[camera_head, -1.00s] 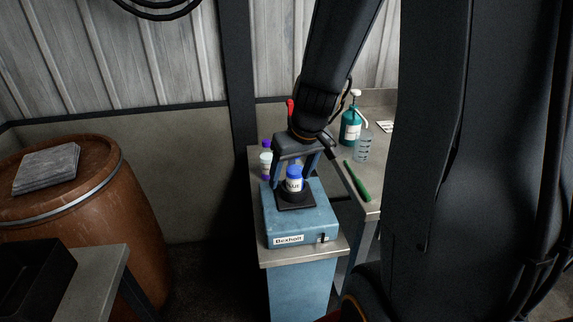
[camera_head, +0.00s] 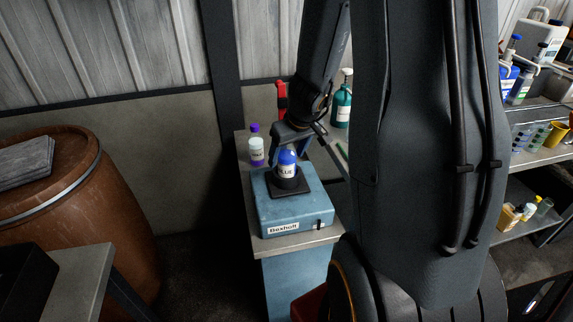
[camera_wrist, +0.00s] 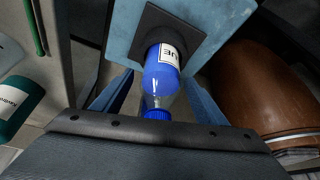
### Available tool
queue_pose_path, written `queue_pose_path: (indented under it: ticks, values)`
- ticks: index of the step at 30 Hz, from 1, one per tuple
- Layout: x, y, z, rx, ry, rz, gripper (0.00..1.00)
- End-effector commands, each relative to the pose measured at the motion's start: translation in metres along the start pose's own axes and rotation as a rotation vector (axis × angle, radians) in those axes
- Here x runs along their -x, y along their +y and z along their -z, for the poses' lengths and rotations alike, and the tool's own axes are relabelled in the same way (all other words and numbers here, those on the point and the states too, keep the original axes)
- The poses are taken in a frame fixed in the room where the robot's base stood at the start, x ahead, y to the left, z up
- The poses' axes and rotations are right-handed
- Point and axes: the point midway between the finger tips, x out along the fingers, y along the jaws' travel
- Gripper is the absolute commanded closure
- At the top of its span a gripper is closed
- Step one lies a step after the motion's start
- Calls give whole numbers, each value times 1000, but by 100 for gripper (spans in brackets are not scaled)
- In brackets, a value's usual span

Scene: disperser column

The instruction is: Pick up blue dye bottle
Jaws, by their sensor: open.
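The blue dye bottle (camera_head: 287,169) stands upright on a dark square pad (camera_head: 288,189) on top of a light-blue Boxholl device. It has a blue top and a white label reading BLUE. In the wrist view the bottle (camera_wrist: 162,72) shows its label, blue body and a blue cap nearest the camera. My gripper (camera_head: 288,156) is above and around it, its blue fingers apart. In the wrist view my gripper (camera_wrist: 158,88) has one finger on each side of the bottle, with visible gaps. It is open and not holding the bottle.
A teal pump bottle (camera_head: 342,105) is on the bench behind. A brown barrel (camera_head: 95,215) is at left. Shelves with several bottles (camera_head: 548,155) are at right.

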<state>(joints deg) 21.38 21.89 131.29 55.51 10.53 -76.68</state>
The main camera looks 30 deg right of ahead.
Motion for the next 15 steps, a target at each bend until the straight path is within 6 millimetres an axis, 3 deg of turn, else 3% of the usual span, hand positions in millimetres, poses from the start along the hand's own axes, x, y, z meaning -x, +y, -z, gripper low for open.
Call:
queue_pose_path:
  ticks: [8, 15]
  values:
    - [-2, -1, 0, 1, 1, 0, 34]
    - [-2, -1, 0, 1, 1, 0, 74]
